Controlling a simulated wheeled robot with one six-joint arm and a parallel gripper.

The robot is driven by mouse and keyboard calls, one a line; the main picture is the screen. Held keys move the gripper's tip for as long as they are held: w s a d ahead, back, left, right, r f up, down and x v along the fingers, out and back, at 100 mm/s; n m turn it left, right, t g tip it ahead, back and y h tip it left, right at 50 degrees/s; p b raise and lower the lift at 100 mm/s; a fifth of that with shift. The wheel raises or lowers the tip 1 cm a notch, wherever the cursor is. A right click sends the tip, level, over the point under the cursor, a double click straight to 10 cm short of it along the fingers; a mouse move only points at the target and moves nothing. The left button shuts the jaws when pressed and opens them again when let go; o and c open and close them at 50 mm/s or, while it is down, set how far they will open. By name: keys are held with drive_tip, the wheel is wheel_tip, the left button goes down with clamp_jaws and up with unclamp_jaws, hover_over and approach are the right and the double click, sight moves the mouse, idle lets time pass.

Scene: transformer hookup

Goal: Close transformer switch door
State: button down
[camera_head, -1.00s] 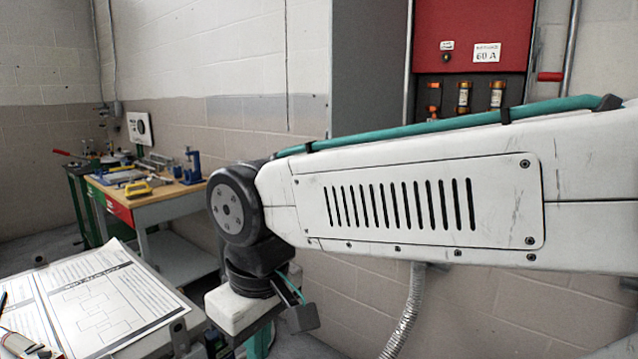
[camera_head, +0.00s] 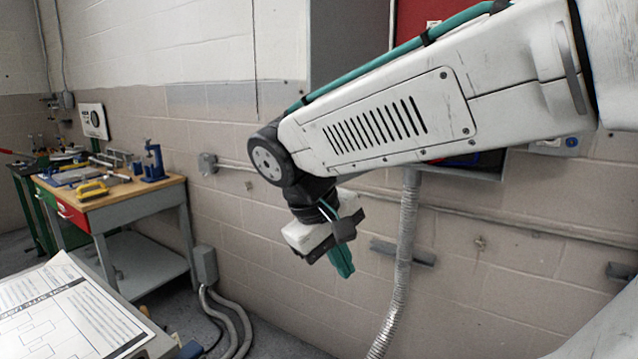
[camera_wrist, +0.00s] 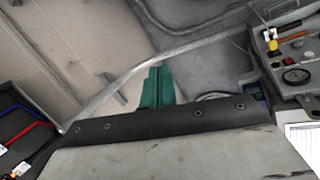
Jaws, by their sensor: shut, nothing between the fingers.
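A red box panel (camera_head: 413,18) on the wall shows at the top of the head view, mostly hidden behind my arm. A dark lower part of a box (camera_head: 488,166) shows under the arm. I cannot make out the door itself or how far open it is. In the wrist view, a dark open box (camera_wrist: 22,118) with red and blue cables or handles sits at the left edge; I cannot tell whether it is the same box. My gripper (camera_head: 342,264) is shut and empty, pointing down below and left of the red panel. Its teal fingers (camera_wrist: 156,86) show in the wrist view.
A tall grey panel (camera_head: 350,40) stands left of the red panel. A flexible metal conduit (camera_head: 402,260) runs down the wall just right of my gripper. A wooden-topped workbench (camera_head: 120,190) stands at left, and a paper sheet (camera_head: 75,310) lies at lower left.

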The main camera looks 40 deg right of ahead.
drive_tip(key=w+d+r+h, duration=0.15)
drive_tip(key=w+h, duration=0.55)
drive_tip(key=w, duration=0.9)
drive_tip(key=w+d+r+h, duration=0.15)
drive_tip(key=w+h, duration=0.55)
drive_tip(key=w, duration=0.9)
drive_tip(key=s+d, duration=0.4)
drive_tip(key=d, duration=0.7)
drive_tip(key=shift+s+t, duration=0.2)
drive_tip(key=shift+t, duration=0.2)
drive_tip(key=shift+d+f, duration=0.1)
